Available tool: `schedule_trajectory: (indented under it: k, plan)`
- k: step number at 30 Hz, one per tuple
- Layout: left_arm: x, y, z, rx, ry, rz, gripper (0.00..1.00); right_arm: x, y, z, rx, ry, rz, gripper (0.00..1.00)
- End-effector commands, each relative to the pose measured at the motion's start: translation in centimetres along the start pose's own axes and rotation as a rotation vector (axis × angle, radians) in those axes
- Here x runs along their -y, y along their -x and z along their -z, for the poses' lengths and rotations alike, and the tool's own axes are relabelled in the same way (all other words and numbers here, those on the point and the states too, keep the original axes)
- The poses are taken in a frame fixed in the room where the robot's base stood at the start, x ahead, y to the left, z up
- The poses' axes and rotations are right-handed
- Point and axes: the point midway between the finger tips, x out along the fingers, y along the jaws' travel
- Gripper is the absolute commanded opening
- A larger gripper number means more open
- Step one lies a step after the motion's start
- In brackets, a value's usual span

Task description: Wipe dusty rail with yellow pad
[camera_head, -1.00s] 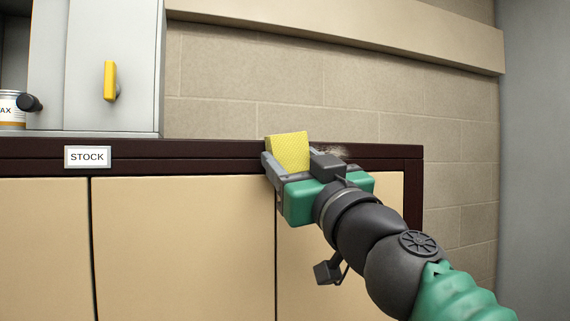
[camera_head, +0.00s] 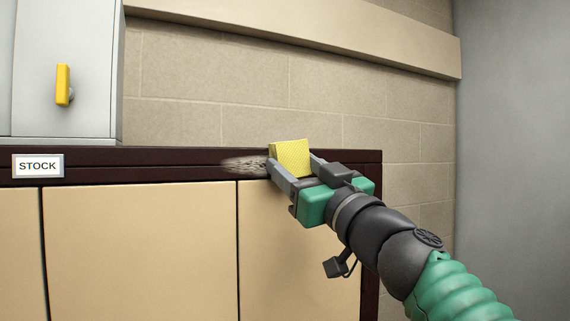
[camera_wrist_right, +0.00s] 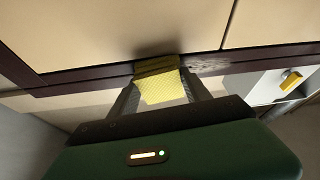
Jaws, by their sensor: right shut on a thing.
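The yellow pad (camera_head: 292,158) is held between the fingers of my right gripper (camera_head: 293,168), at the dark brown rail (camera_head: 150,172) along the cabinet top. A pale grey dust smear (camera_head: 243,164) lies on the rail just left of the pad in the head view. In the right wrist view, the pad (camera_wrist_right: 160,85) has its far end at the rail and seems to touch it, and the dust (camera_wrist_right: 205,66) shows beside it on the right. The rail behind the pad is hidden. My left gripper is not in view.
Beige cabinet doors (camera_head: 140,250) lie below the rail. A STOCK label (camera_head: 38,166) is on the rail at the left. A grey cupboard (camera_head: 95,50) with a yellow handle (camera_head: 63,85) stands on top. The rail ends at a corner right of my gripper.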

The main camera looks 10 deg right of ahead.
Motion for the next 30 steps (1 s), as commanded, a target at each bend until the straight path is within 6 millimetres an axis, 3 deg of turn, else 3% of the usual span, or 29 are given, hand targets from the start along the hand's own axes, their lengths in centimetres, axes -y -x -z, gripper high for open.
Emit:
schedule_trajectory:
  k: [18,25,30]
  plan:
    - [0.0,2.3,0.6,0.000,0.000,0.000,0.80,-4.9,0.2,-0.5,0.003,0.000,-0.002,0.23]
    - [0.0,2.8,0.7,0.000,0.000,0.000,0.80,-5.0,0.3,-0.5,0.002,0.000,0.000,0.23]
    - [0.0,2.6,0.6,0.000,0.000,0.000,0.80,-3.9,0.4,-0.4,0.000,-0.001,0.002,0.23]
